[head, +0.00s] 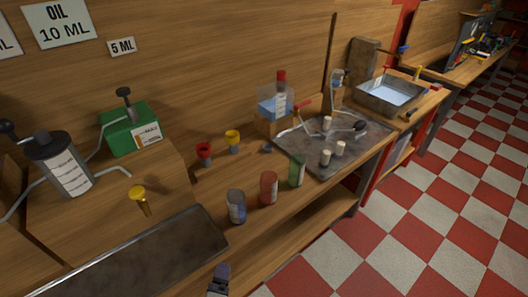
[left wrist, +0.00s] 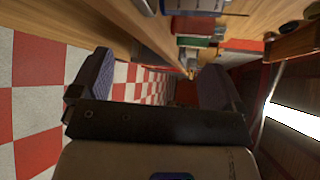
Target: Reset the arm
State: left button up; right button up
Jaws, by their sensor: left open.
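My left gripper (head: 219,280) shows at the bottom edge of the head view, in front of the workbench's front edge. In the left wrist view the left gripper (left wrist: 155,88) is open, with its two dark fingers wide apart and nothing between them. It points past the bench toward the checkered floor and touches nothing that I can see. Most of the left arm is out of the head view. My right gripper is in neither view.
The bench carries a blue can (head: 236,207), a red can (head: 268,188), a green can (head: 297,172) and a metal tray (head: 318,162) with small white cups. A dark metal plate (head: 150,255) lies nearer left. Red-and-white floor (head: 430,220) is clear at right.

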pick_arm(q)
jog(key=s+a+r+n+g+y, duration=0.2)
jog(key=s+a+n+g, duration=0.4)
jog(key=n, duration=1)
jog(key=s+a+f+n+g+h, duration=0.1)
jog(key=s+a+f+n+g, duration=0.15)
jog(key=s, duration=0.75)
jog(key=s+a+f+n+g, duration=0.1)
jog(key=s+f+g, duration=0.25)
jog(key=s, duration=0.65)
notch_tip(320, 180, up, 36)
jog(key=w+p, duration=0.1)
jog(key=p, duration=3.5)
jog(key=shift+r+t, duration=0.15)
jog(key=shift+t, duration=0.25)
